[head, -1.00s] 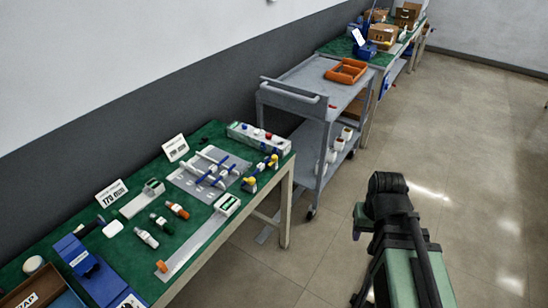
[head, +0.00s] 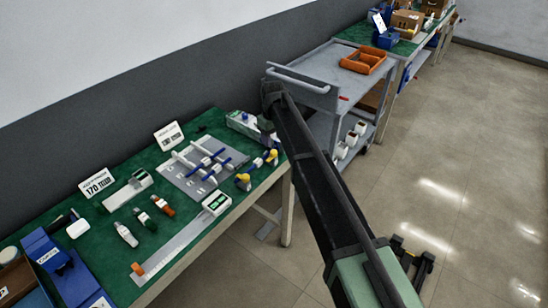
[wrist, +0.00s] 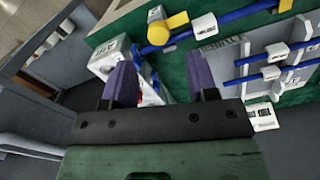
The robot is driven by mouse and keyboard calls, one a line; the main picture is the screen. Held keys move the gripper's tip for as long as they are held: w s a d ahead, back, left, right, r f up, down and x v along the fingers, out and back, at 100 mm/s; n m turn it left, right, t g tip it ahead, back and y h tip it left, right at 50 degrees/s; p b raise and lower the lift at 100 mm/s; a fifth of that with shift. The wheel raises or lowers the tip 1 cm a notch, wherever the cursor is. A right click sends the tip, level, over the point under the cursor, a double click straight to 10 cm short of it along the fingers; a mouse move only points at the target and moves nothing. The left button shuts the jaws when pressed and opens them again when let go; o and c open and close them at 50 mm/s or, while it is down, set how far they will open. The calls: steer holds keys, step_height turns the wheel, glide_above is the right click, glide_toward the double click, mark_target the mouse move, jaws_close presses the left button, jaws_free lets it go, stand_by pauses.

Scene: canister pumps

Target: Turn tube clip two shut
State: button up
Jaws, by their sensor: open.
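Blue tubes with white clips run across a grey board (head: 178,178) on the green bench. White clips show in the wrist view on the tubes, one at the upper middle (wrist: 204,25) and others at the right (wrist: 277,51). I cannot tell which is clip two. A separate blue tube with yellow ends (head: 243,181) lies by the bench's front edge; a yellow part (wrist: 178,20) shows in the wrist view. My gripper (wrist: 161,80) is open, its two purple fingers apart with no clip between them. In the head view my arm's end hangs by the bench's right end.
A grey trolley (head: 322,98) with an orange tray (head: 362,61) stands to the right. Small bottles (head: 126,234) and a grey strip ruler (head: 180,240) lie left of the board.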

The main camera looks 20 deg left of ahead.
mark_target(274, 151)
step_height(274, 151, down, 6)
steer(key=b, duration=0.4)
steer(key=shift+w+f, duration=0.1)
steer(key=shift+f, duration=0.15)
steer(key=shift+r, duration=0.1)
steer(key=shift+r, duration=0.1)
steer(key=c, duration=0.9)
